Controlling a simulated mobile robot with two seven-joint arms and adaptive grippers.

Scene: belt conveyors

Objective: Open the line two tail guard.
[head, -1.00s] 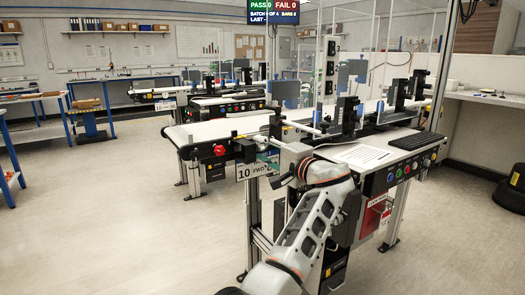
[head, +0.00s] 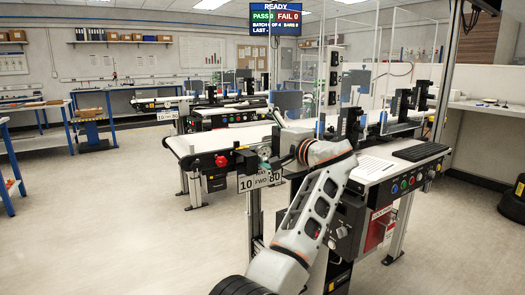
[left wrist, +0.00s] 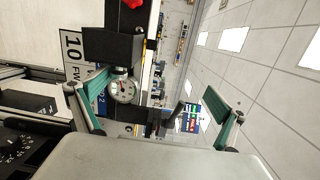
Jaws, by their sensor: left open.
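The nearest conveyor (head: 225,140) has a white belt whose rounded tail end points left. I cannot tell for sure which part is its tail guard. In the head view my left gripper (head: 266,160) is at the conveyor's near side, above the "10 FWD 80" sign (head: 260,180). The arm hides part of that side. My right gripper is not in view.
A red stop button (head: 221,160) sits on the conveyor's side. More conveyors (head: 225,105) stand behind. The floor at left is open.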

